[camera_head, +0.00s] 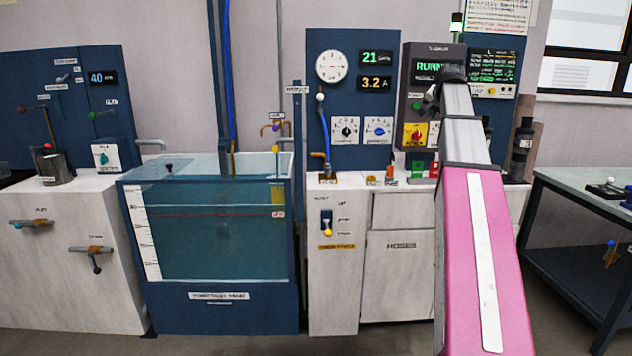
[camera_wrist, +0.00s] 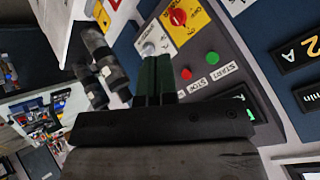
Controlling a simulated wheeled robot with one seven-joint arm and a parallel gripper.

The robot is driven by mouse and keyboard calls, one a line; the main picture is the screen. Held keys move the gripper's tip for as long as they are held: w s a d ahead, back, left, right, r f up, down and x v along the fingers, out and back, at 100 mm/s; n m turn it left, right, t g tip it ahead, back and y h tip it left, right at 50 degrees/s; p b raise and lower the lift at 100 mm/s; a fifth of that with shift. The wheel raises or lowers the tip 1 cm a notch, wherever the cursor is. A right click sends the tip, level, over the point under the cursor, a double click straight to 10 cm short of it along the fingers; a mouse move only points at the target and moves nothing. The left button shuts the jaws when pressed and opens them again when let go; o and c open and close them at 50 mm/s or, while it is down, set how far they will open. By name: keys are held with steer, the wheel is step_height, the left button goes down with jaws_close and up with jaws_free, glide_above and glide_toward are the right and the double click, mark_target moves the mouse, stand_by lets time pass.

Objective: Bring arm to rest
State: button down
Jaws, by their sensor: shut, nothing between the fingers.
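My gripper (camera_head: 431,101) is at the end of my raised pink arm, in front of the grey control box (camera_head: 408,75) with a lit green display. In the wrist view its two dark green fingers (camera_wrist: 153,64) are shut together with nothing between them. Their tips point toward a pale knob (camera_wrist: 151,46) on the panel; whether they touch it I cannot tell. A red rotary switch on a yellow plate (camera_wrist: 188,20), a red stop button (camera_wrist: 186,74) and a green start button (camera_wrist: 213,58) are close by. My arm hides part of the box in the head view.
A blue gauge panel (camera_head: 352,145) stands left of the control box. A water tank (camera_head: 150,301) is at centre left. White cabinets (camera_head: 396,290) stand below the panels. A dark workbench (camera_head: 580,190) is at right. Grey floor lies in front.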

steer(key=s+a+f+n+g, duration=0.1)
steer(key=s+a+f, duration=0.25)
steer(key=f, duration=0.75)
steer(key=s+a+f+n+g, duration=0.15)
steer(key=a+f, duration=0.35)
steer(key=f, duration=0.6)
steer(key=s+a+f+n+g, duration=0.1)
steer(key=s+a+f+g, duration=0.2)
steer(key=f, duration=0.9)
steer(key=s+a+f+n+g, duration=0.1)
steer(key=s+a+f, duration=0.3)
steer(key=s+f, duration=0.3)
steer(key=s+a+f+n+g, duration=0.1)
steer(key=s+a+f+n, duration=0.1)
steer(key=s+f, duration=0.6)
steer(key=s+a+f+n+g, duration=0.1)
steer(key=s+a+f, duration=0.4)
steer(key=s+f, duration=0.3)
step_height(320, 180, down, 2)
steer(key=shift+s+a+f+n+y, duration=0.15)
steer(key=shift+a+f+n+y, duration=0.05)
steer(key=shift+a+n+y, duration=0.15)
